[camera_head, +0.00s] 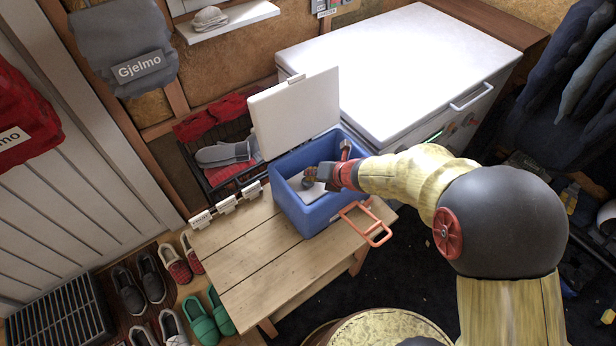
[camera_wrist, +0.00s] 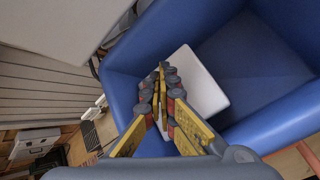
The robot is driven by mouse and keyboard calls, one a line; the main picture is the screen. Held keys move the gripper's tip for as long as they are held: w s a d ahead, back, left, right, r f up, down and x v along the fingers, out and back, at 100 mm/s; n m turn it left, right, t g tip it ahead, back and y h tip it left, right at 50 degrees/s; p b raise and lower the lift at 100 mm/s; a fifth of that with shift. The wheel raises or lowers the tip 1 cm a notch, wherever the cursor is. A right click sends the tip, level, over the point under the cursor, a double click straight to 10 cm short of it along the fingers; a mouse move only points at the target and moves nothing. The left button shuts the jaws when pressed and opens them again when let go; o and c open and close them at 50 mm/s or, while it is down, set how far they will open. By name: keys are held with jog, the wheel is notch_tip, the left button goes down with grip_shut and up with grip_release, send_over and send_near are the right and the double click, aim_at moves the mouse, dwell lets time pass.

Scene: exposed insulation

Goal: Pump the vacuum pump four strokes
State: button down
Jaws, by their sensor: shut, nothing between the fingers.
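I cannot make out a vacuum pump for certain in either view. My gripper (camera_head: 309,177) is inside the open blue cooler box (camera_head: 308,221) on the wooden bench. In the wrist view my gripper (camera_wrist: 163,70) has its fingers together, with nothing seen between them. A flat white block (camera_wrist: 208,85) lies in the box below and right of the fingertips. The block also shows in the head view (camera_head: 311,194), partly hidden by my gripper. Whether the fingers touch it I cannot tell.
The box's white lid (camera_head: 295,110) stands open at the back. Its red handle (camera_head: 374,230) hangs at the front right. The wooden bench (camera_head: 245,262) has clear room left of the box, with labelled clips (camera_head: 228,204) on its edge. A white chest freezer (camera_head: 400,70) stands behind.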

jog(key=shift+f, duration=0.2)
jog(key=shift+r, duration=0.1)
dwell(0.4)
jog(key=shift+r+p, duration=1.45)
jog(key=shift+r, duration=0.4)
notch_tip(320, 180, up, 5)
jog(key=p, duration=0.4)
